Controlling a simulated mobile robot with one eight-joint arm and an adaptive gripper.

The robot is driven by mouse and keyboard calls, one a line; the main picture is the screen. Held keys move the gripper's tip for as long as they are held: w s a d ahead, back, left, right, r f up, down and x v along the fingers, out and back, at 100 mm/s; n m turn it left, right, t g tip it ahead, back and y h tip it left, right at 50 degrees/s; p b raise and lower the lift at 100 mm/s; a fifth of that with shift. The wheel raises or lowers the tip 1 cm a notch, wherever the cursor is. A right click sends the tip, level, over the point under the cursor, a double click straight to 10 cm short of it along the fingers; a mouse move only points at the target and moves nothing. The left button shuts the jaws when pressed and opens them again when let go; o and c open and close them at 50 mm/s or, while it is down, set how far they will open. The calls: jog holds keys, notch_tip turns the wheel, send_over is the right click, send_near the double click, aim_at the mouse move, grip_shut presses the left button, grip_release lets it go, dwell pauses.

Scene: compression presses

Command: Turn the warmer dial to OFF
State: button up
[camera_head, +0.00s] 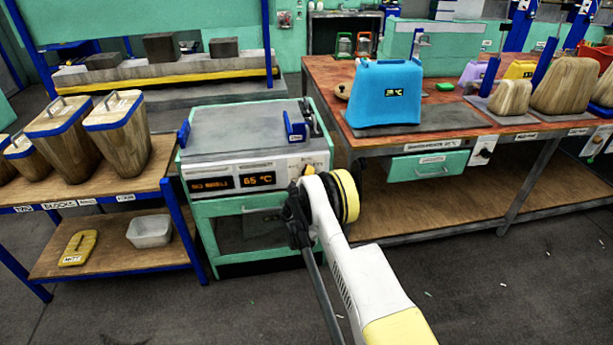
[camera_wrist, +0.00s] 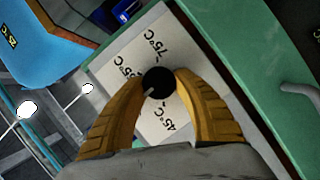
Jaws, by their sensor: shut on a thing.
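The warmer (camera_head: 245,135) is a green and white unit with a flat grey top. Its front displays show an orange text that looks like "NO MOULD" and "65 °C" (camera_head: 258,181). In the wrist view, the black round dial (camera_wrist: 158,83) sits on a pale plate (camera_wrist: 150,48) printed with 75°C, 45°C and a partly covered label. My gripper (camera_wrist: 160,88) has its two yellow fingers shut on the dial from both sides. A light pointer mark shows on the dial's lower left. In the head view, my gripper (camera_head: 309,171) is at the panel's right end, and the dial is hidden.
A wooden bench (camera_head: 430,135) with a blue mould-like block (camera_head: 385,92) stands right of the warmer. A shelf with wooden containers (camera_head: 118,125) stands at left. In the wrist view, a green edge and grey handle (camera_wrist: 300,97) lie close at right.

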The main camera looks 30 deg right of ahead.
dwell(0.5)
jog(key=o, duration=1.2)
jog(key=v, duration=1.2)
